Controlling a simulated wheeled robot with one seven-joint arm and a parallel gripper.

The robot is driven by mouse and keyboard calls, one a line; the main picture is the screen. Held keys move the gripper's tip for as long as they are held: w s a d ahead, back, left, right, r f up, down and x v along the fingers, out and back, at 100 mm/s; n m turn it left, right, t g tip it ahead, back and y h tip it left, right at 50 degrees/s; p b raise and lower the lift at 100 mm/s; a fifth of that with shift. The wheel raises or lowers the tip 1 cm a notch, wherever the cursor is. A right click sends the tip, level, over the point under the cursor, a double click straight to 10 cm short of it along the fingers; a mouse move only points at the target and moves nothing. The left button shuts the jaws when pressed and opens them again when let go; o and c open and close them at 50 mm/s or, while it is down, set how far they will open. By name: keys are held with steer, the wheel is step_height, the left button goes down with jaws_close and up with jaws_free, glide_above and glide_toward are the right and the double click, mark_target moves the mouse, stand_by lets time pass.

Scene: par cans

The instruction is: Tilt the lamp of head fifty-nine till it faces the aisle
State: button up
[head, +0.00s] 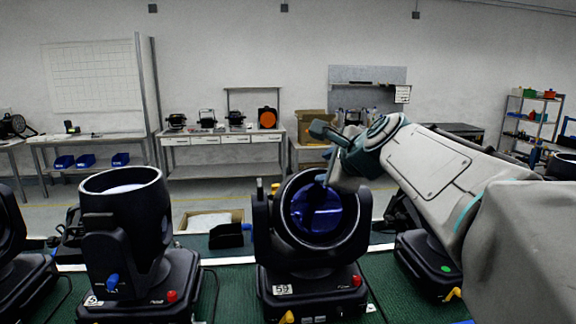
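Head fifty-nine (310,280) is a black moving-head light with a white "59" label on its base, in the middle of the head view. Its lamp (318,212) is a round black barrel between two yoke arms, with its dark blue lens turned towards me. My arm reaches in from the right.
Another head (125,225) stands on the left with its lamp pointing up. A further head (428,262) is behind my arm on the right. A small black bin (230,235) sits on the green bench behind. A workbench (222,150) lines the back wall across open floor.

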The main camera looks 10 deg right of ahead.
mark_target(319, 169)
steer(key=shift+x, duration=1.85)
jaws_close()
steer(key=shift+s+d+f+b, duration=0.1)
steer(key=shift+f+b, duration=0.1)
steer(key=shift+b, duration=0.3)
